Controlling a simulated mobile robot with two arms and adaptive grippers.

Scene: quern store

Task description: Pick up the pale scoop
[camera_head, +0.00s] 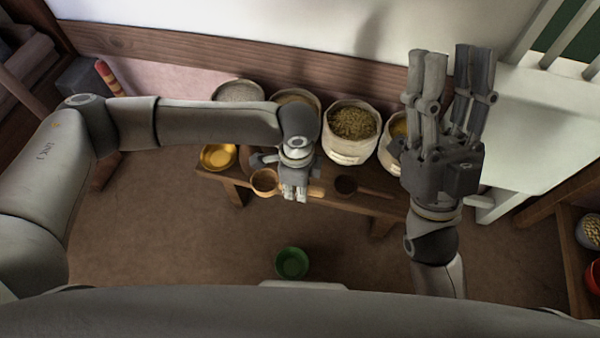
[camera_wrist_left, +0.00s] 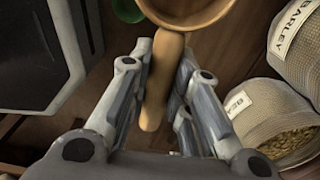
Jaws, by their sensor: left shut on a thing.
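The pale scoop (camera_head: 264,181) is in the middle of the head view, at the front of the low wooden bench, its round bowl to the left and its handle sticking out to the right. My left gripper (camera_head: 294,192) is shut on its handle from above and hides part of it. In the left wrist view the scoop's handle (camera_wrist_left: 153,105) runs between the fingers of my left gripper (camera_wrist_left: 164,62), with part of the bowl at the top edge. I cannot tell whether the scoop touches the bench. My right gripper (camera_head: 449,75) is open and empty, fingers pointing up, at the right.
A dark scoop (camera_head: 346,185) lies on the bench (camera_head: 385,206) just right of the pale one. Sacks of grain (camera_head: 350,150) stand along the back, and a yellow bowl (camera_head: 217,157) is at the left. A green bowl (camera_head: 291,263) is in front, below the bench.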

